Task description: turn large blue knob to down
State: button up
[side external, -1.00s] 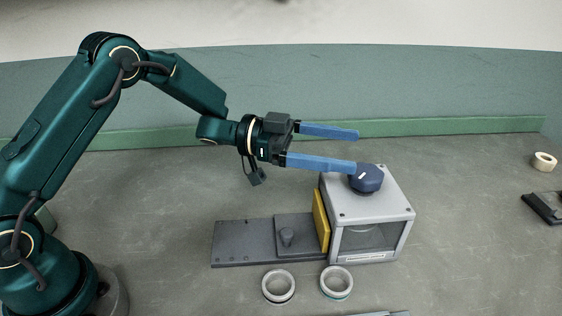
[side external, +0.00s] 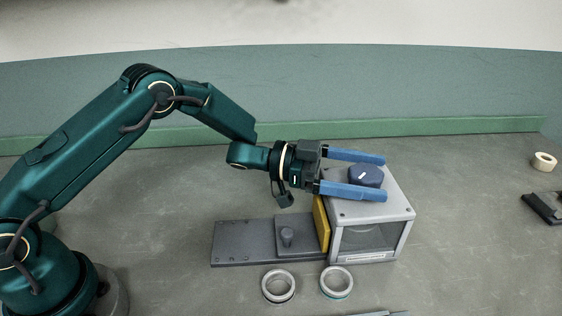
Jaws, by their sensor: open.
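The large blue knob (side external: 366,175) sits on top of a grey box-shaped grinder (side external: 372,217). A short white mark shows on the knob's top. My gripper (side external: 386,178) is open, with its two long blue fingers lying level above the box top. In this view the knob shows between the fingers, one finger on the far side and one on the near side. The near finger hides the knob's lower front edge. I cannot tell whether either finger touches the knob.
A yellow plate (side external: 321,223) stands at the box's left side, beside a dark base plate (side external: 243,243) with a small peg block. Two grey rings (side external: 278,286) lie in front. A cream ring (side external: 544,162) and a dark block (side external: 543,207) are at far right.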

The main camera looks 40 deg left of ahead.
aim_at(336, 177)
jog(key=c, duration=1.4)
jog(key=shift+m+g+h, duration=0.8)
jog(key=shift+m+g, duration=0.9)
jog(key=shift+g, duration=0.7)
jog(key=shift+o, duration=0.2)
jog(key=shift+m+g, duration=0.5)
jog(key=shift+g, duration=0.3)
jog(key=o, duration=1.4)
jog(key=shift+c, duration=0.2)
jog(key=shift+s+a, duration=0.2)
jog(key=shift+a, duration=2.35)
